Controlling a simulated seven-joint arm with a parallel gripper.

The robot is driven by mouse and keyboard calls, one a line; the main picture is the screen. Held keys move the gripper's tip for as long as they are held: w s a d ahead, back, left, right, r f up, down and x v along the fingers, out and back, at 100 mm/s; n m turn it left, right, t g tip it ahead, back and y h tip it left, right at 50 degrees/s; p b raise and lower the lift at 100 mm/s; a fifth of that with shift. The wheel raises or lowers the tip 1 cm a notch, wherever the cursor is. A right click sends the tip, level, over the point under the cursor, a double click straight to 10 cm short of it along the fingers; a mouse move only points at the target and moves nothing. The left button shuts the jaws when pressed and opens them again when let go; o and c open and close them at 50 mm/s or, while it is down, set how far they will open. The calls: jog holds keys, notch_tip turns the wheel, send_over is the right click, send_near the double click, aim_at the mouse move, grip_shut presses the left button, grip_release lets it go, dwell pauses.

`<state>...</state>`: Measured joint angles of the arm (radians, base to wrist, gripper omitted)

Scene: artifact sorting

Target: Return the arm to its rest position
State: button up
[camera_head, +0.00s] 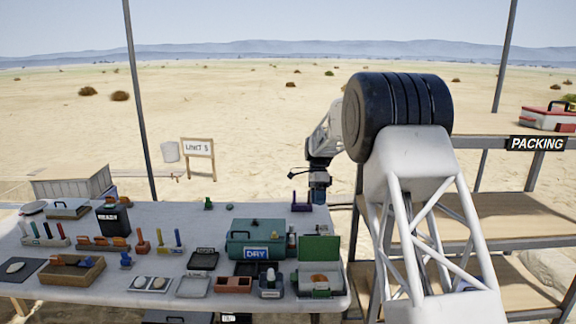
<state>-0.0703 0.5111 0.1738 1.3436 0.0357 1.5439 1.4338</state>
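My arm rises from the lower right and bends at a large dark joint. Its far end reaches down over the back right of the table (215,213). My gripper (318,196) is small and dark there, above or near the table's back right edge. Its fingers are too small to tell open from shut, and I see nothing clearly held. The exact gap between gripper and tabletop cannot be told.
The table holds a teal DRY box (244,237), an open green case (320,250), a wooden tray (88,273), a black bin (113,219) and several small tools. A purple holder (301,206) stands near my gripper. The PACKING shelf (500,148) is at right.

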jog(key=s+d+r+n+t, duration=0.1)
jog(key=s+d+r+n, duration=0.3)
jog(key=s, duration=0.6)
jog(key=s+a+r+n+t, duration=0.1)
jog(key=s+r+t, duration=0.1)
jog(key=s+r, duration=0.6)
jog(key=s+d+r+n+t, duration=0.1)
jog(key=s+d+r+n, duration=0.15)
jog(key=s, duration=0.95)
jog(key=s+d+f+n+t, duration=0.1)
jog(key=s+f+n, duration=0.2)
jog(key=s, duration=1.3)
jog(key=s+d+f+n+t, duration=0.1)
jog(key=s+n, duration=0.4)
jog(key=s, duration=1.1)
notch_tip(320, 180, down, 2)
jog(key=shift+s+f+t, duration=0.1)
jog(key=shift+s+t, duration=0.25)
jog(key=shift+t, duration=0.45)
